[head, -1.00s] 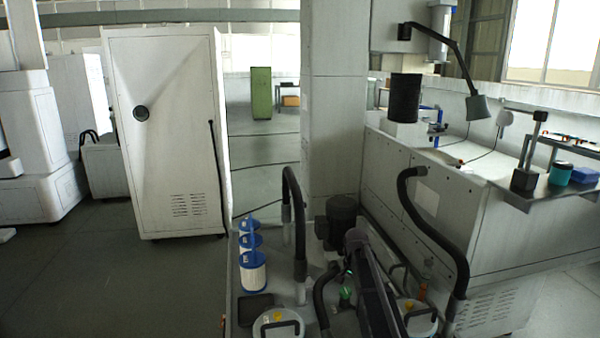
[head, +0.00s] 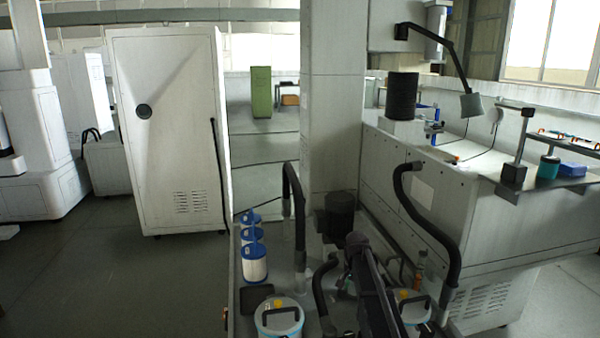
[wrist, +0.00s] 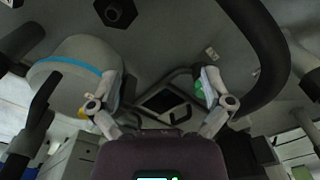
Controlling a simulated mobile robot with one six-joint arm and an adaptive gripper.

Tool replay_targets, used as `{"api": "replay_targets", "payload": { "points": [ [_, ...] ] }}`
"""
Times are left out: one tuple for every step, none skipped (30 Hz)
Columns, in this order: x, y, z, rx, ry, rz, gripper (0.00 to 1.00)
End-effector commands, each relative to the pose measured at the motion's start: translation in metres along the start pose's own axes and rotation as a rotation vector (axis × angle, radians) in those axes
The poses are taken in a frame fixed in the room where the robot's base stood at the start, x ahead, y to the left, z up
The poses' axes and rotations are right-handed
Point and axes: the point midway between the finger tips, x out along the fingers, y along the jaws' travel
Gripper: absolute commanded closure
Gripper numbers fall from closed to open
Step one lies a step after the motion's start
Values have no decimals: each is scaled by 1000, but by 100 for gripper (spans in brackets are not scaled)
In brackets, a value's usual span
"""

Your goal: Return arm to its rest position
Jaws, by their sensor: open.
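My gripper (wrist: 160,98) shows in the wrist view with its two pale fingers spread wide apart and nothing between them. A green pad shows at the right finger. My dark arm (head: 372,285) shows in the head view at the lower middle, folded low over the machine deck among hoses and canisters. In the head view I cannot make out the gripper's fingers; they are hidden or too dark.
A black hose (head: 437,238) arches right of my arm, another (head: 290,190) to its left. A dark motor (head: 339,215) stands behind. Blue-white filter cartridges (head: 255,270) and a lidded canister (head: 279,318) stand left. A white cabinet (head: 170,130) stands beyond; floor at left is clear.

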Motion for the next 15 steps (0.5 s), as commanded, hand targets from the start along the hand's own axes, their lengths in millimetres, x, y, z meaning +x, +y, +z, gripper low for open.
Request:
{"api": "replay_targets", "payload": {
  "points": [
    [0, 4, 6, -10, 1, -1, 0],
    [0, 6, 10, -19, 2, -1, 0],
    [0, 9, 15, -29, 3, -2, 0],
    [0, 11, 18, -38, 4, -2, 0],
    [0, 13, 21, -47, 5, -3, 0],
    [0, 15, 25, -57, 6, -3, 0],
    [0, 18, 31, -70, 7, -4, 0],
    [0, 21, 36, -82, 8, -5, 0],
    [0, 24, 41, -97, 10, -6, 0],
    [0, 27, 46, -110, 11, -6, 0],
    [0, 31, 52, -123, 12, -7, 0],
    [0, 36, 59, -143, 14, -8, 0],
    [0, 39, 65, -157, 16, -8, 0],
    [0, 44, 73, -176, 17, -9, 0],
    [0, 50, 82, -199, 20, -10, 0]
  ]
}}
